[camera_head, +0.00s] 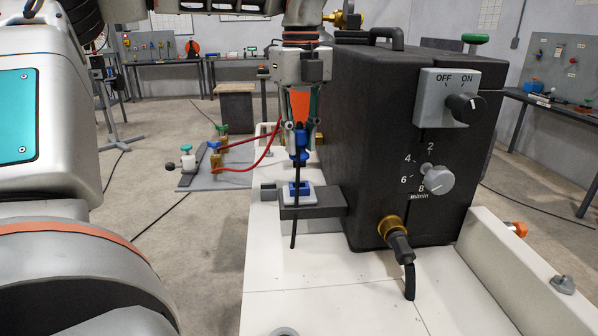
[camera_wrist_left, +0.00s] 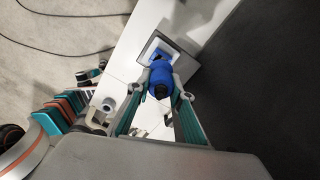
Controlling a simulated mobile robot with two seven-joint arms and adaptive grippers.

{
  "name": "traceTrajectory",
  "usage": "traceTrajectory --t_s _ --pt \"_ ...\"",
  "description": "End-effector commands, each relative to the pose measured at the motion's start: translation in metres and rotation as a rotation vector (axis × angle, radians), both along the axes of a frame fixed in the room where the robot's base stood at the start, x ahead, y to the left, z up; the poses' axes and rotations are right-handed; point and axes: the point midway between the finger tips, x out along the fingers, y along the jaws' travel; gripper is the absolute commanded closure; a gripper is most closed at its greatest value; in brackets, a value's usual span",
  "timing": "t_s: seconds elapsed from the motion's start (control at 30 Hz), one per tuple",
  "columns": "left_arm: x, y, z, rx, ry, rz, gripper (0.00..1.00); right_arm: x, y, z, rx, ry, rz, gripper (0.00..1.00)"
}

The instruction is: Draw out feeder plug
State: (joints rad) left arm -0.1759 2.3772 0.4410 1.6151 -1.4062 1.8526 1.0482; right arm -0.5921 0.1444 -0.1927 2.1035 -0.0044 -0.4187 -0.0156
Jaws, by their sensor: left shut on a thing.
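My left gripper (camera_head: 299,127) points down beside the black control box and is shut on a blue plug (camera_head: 299,147). A black cable hangs from the plug, passing in front of the blue-and-white socket (camera_head: 306,187) on a dark bracket (camera_head: 322,210). The plug is held above the socket, with a gap between them. In the left wrist view the blue plug (camera_wrist_left: 160,77) sits between the fingertips, and the pale socket frame with its dark opening (camera_wrist_left: 172,50) shows just beyond it. My right gripper is not in view.
The black control box (camera_head: 385,150) stands close to the right of the gripper, with an OFF/ON switch (camera_head: 466,106), a speed knob (camera_head: 437,180) and a brass cable connector (camera_head: 392,228). The white machine top (camera_head: 300,280) is clear in front. A grey plate with valves and red hoses (camera_head: 212,178) lies left.

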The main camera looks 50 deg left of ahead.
Motion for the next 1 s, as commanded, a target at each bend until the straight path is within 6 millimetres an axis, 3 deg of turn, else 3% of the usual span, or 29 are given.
traceTrajectory --t_s 0.6,1.0 --pt "0.0 0.0 0.029 0.001 0.0 0.0 1.0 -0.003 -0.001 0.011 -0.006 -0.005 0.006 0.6" --pt "0.0 0.0 0.032 -0.001 0.001 0.0 1.0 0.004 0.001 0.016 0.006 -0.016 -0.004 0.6"
